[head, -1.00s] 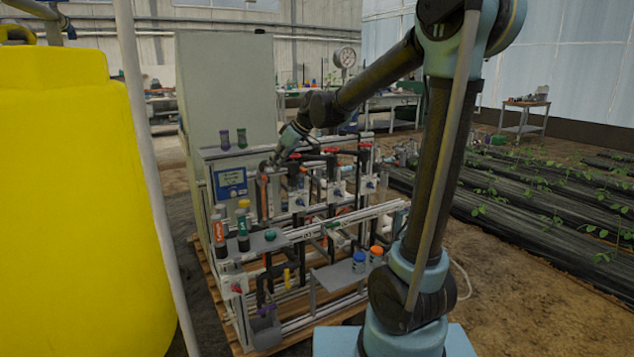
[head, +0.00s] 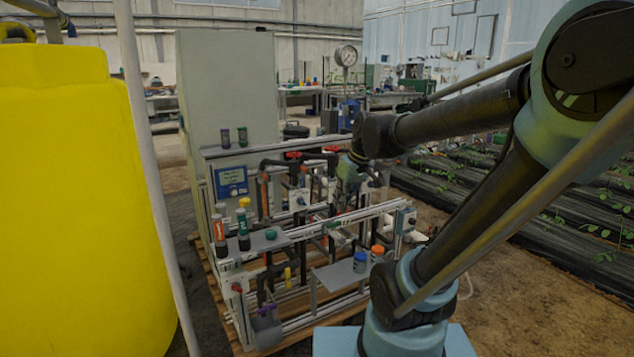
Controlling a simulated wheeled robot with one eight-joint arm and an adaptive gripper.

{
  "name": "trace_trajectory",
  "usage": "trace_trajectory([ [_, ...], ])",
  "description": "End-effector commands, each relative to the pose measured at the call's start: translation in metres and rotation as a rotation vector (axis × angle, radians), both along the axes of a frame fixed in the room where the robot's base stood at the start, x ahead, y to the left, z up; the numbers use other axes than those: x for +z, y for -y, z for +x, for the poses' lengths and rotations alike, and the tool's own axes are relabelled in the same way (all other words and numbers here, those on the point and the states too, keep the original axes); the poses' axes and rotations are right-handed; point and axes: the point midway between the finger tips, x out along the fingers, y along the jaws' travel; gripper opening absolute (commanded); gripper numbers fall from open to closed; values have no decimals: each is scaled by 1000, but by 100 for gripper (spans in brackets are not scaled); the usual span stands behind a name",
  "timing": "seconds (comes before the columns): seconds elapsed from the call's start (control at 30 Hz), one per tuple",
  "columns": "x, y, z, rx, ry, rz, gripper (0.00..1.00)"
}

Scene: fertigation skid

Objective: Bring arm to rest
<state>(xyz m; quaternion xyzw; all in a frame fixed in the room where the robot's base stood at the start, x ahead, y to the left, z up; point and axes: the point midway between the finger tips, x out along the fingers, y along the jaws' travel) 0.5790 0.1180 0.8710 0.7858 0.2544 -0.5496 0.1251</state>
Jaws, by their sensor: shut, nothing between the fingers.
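My arm reaches from the right side of the head view over the skid, with its wrist pointing down. My gripper (head: 343,192) hangs at the right part of the skid's pipework, behind the front rail (head: 345,218). It is small and partly lost against pipes and valves; it appears shut, with nothing seen in it. I cannot tell whether it touches the pipework. The fertigation skid (head: 300,235) stands on a wooden pallet, with black pipes and red-handled valves (head: 292,156).
A yellow tank (head: 80,190) and a pale post (head: 150,190) fill the left. A grey cabinet (head: 228,90) stands behind the skid. Bottles (head: 243,228) stand on the left shelf; a blue jar (head: 360,262) and an orange-capped one (head: 377,254) are near the front. Plant beds (head: 590,215) lie right.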

Motion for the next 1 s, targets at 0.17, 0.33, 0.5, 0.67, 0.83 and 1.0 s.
trace_trajectory([
  [0.17,-30,43,-47,-159,-49,-42,0],
  [0.33,-60,76,-89,-311,-92,-82,0],
  [0.5,-88,102,-124,-445,-126,-115,0],
  [0.67,-104,115,-142,-519,-143,-134,0],
  [0.83,-108,119,-148,-543,-148,-139,0],
  [1.0,-108,118,-147,-542,-148,-140,0],
])
